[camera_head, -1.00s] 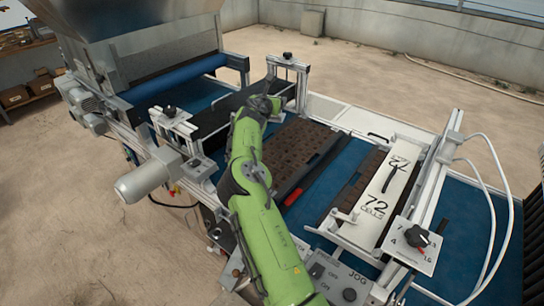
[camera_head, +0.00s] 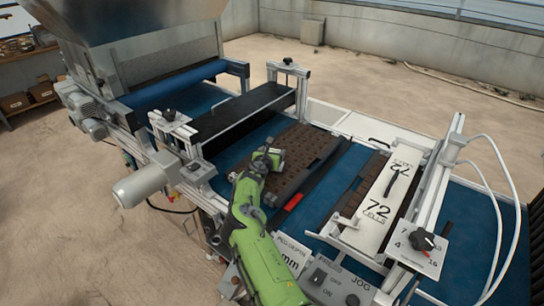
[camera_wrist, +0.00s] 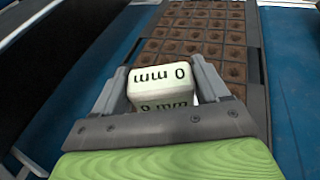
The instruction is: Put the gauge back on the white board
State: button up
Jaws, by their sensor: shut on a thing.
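My gripper (camera_wrist: 163,88) is shut on the gauge (camera_wrist: 161,80), a small white block with rounded edges and black "0 mm" lettering on two faces. The lettering appears upside down on the upper face. A finger lies on each side of it. In the head view my arm's green end is over the brown cell tray; the fingers and gauge cannot be made out there. A white board (camera_head: 292,249) with "mm" lettering is on the machine's near side, partly hidden behind my arm.
The brown cell tray (camera_head: 318,146) lies on the blue belt (camera_head: 345,172). A dark crossbar (camera_head: 240,112) stands left of it. A white "72 CELLS" plate (camera_head: 388,205) spans the belt at right. A dial panel (camera_head: 417,247) and JOG panel (camera_head: 335,281) line the near edge.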

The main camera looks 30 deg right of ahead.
jog(key=shift+f, duration=0.5)
jog(key=shift+f, duration=0.15)
jog(key=o, duration=1.3)
